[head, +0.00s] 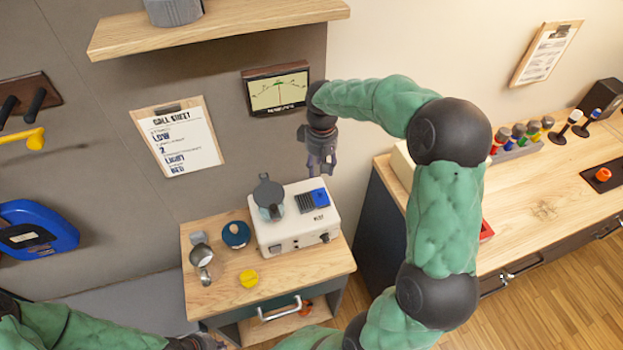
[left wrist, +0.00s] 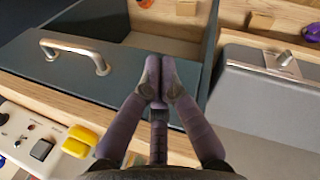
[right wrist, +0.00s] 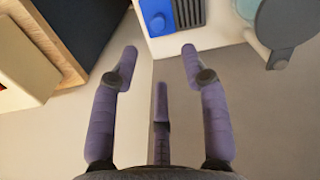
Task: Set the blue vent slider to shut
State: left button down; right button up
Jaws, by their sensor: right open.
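The blue vent slider (head: 320,198) sits on top of a white box (head: 285,232), at the right side of a dark slatted vent (head: 304,203). The slats beside it are uncovered. In the right wrist view the slider (right wrist: 157,17) shows at the top edge, left of the slats (right wrist: 188,12). My right gripper (head: 321,172) is open and empty, pointing down above and behind the box, apart from the slider. My left gripper (left wrist: 160,75) has its fingers together with nothing visible between them, near a dark drawer front. It is low at the head view's bottom edge.
A grey-lidded pot (head: 269,197) stands on the box, left of the vent. A yellow object (head: 249,278), a blue round item (head: 236,234) and a metal cup (head: 201,255) are on the wooden cabinet top. The drawer handle (head: 280,308) juts out below. A shelf (head: 215,30) hangs above.

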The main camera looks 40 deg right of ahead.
aim_at(320, 191)
jog(key=f, duration=0.3)
jog(key=f+b, duration=0.1)
jog(key=f, duration=0.5)
jog(key=shift+s+f, duration=0.15)
jog(key=shift+s, duration=0.25)
jog(key=shift+w+f+b, duration=0.1)
jog(key=shift+f+b, duration=0.2)
jog(key=shift+f, duration=0.3)
jog(key=shift+a, duration=0.1)
grip_shut()
